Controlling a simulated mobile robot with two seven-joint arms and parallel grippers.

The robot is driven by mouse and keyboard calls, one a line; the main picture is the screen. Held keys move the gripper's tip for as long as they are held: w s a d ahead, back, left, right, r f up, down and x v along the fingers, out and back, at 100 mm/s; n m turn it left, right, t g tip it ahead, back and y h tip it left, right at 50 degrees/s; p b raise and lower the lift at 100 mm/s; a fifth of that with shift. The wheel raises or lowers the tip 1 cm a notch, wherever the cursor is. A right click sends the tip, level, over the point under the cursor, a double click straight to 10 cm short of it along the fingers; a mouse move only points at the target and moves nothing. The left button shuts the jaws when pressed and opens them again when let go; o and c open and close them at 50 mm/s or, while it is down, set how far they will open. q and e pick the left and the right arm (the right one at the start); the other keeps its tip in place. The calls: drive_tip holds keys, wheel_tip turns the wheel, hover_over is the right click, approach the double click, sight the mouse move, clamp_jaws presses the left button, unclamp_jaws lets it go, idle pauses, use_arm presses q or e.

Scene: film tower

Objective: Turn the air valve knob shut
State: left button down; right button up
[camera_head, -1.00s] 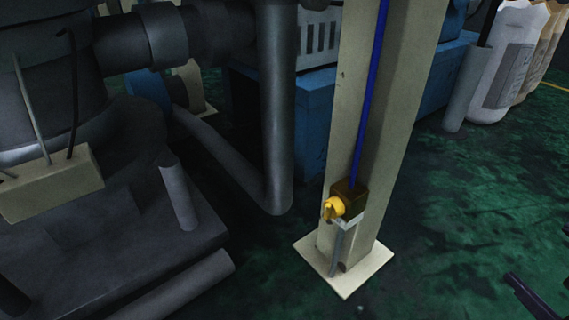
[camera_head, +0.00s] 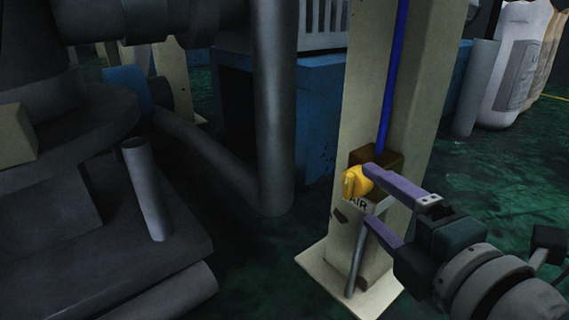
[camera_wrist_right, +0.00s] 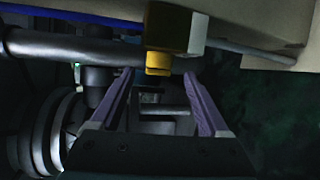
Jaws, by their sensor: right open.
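The yellow air valve knob (camera_head: 354,183) sits on a brown valve block (camera_head: 384,160) low on a cream post (camera_head: 362,115). A plate marked "AIR" is just below the knob. My right gripper (camera_head: 368,196) comes in from the right, open, its two purple fingers pointing at the valve. The upper fingertip overlaps the knob's right side in the head view, and the lower one is below the plate. In the right wrist view the knob (camera_wrist_right: 158,63) shows just past the gap between the fingertips (camera_wrist_right: 159,73). Contact cannot be told. My left gripper is not in view.
A blue hose (camera_head: 392,75) runs down the post to the valve, and a thin grey pipe (camera_head: 357,258) runs down below it. A thick grey pipe (camera_head: 273,110) stands left of the post. Dark machinery fills the left. Green floor (camera_head: 470,180) is open at right.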

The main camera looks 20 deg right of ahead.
sight(362, 189)
drive_tip(key=w, duration=0.2)
drive_tip(key=w+b, duration=0.1)
drive_tip(key=w, duration=0.1)
drive_tip(key=shift+d+f, duration=0.2)
drive_tip(key=shift+f, duration=0.15)
drive_tip(key=shift+w, duration=0.3)
